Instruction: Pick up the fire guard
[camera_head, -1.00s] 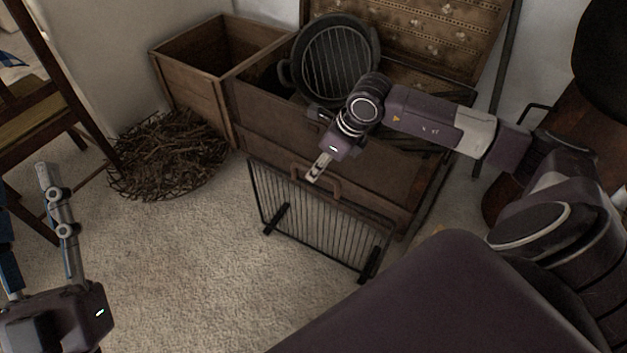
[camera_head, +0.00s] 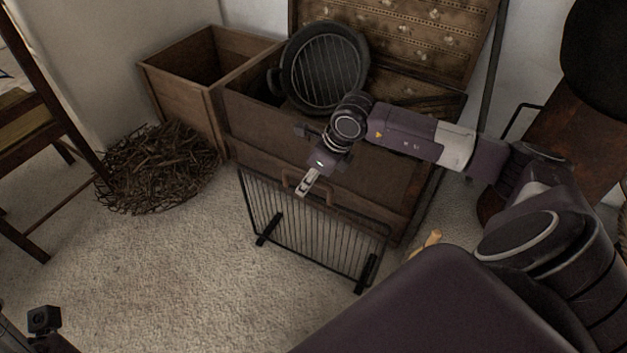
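The fire guard (camera_head: 318,232) is a black barred metal panel with two dark feet, standing upright on the carpet in front of the open wooden chest.
The chest (camera_head: 300,140) holds a black grill pan (camera_head: 325,66). A wooden box (camera_head: 172,77) and a pile of twigs (camera_head: 158,166) are to its left. A wooden chair (camera_head: 40,130) stands at the left edge. The carpet (camera_head: 170,270) in front is clear.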

